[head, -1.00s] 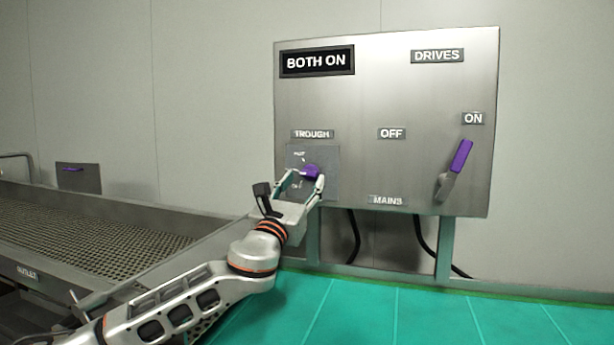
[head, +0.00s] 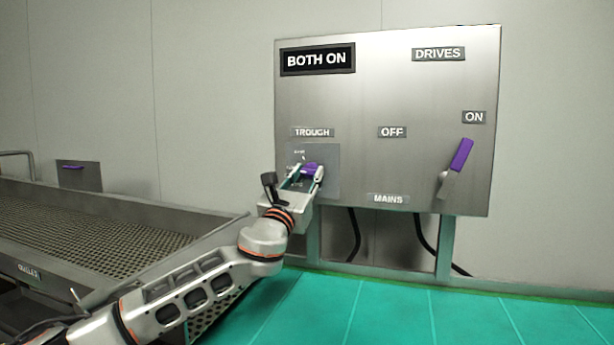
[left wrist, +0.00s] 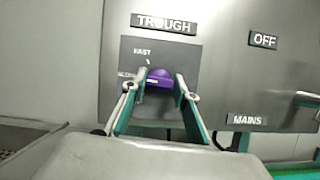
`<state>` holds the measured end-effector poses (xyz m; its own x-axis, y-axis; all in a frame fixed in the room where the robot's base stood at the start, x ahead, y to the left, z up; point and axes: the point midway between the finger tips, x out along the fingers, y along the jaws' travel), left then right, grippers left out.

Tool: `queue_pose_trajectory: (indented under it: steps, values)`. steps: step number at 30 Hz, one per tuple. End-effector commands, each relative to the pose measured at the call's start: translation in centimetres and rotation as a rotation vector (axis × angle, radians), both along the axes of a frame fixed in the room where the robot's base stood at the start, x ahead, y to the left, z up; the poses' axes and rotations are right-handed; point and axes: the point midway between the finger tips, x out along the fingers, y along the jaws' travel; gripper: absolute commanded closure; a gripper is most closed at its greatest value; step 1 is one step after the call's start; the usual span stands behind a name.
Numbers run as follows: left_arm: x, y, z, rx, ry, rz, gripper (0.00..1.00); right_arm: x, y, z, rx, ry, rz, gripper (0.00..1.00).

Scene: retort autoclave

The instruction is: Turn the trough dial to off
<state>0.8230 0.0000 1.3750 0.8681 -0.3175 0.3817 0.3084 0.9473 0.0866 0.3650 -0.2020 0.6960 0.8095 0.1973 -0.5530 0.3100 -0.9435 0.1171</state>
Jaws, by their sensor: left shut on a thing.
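The purple trough dial (head: 310,168) sits on a square plate below the TROUGH label (head: 312,132) on the steel panel. My left gripper (head: 307,177) is at the dial with its fingers closed around it, one on each side. In the left wrist view the dial (left wrist: 160,78) shows between the two fingertips, with a light mark on its face. A word that looks like FAST shows on the plate above it. The lower part of the plate is hidden by the gripper. My right gripper is not in view.
The panel also carries a display (head: 317,59) reading BOTH ON and a purple-handled mains lever (head: 456,170) near its ON label. A mesh trough (head: 120,235) is at the left. Green floor (head: 400,315) lies below the panel.

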Motion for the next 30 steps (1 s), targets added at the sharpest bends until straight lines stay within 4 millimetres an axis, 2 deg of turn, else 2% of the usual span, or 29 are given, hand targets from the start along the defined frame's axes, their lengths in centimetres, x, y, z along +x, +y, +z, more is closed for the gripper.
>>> queue_pose_trajectory:
  steps: [11, 30]
  values:
    - [0.0, -0.2, -0.2, -0.123, 0.043, 0.0, 0.92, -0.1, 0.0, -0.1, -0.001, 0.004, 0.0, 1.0]
    - [-0.1, -0.4, 0.0, -0.638, 0.212, 0.0, 0.92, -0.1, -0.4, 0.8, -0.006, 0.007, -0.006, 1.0]
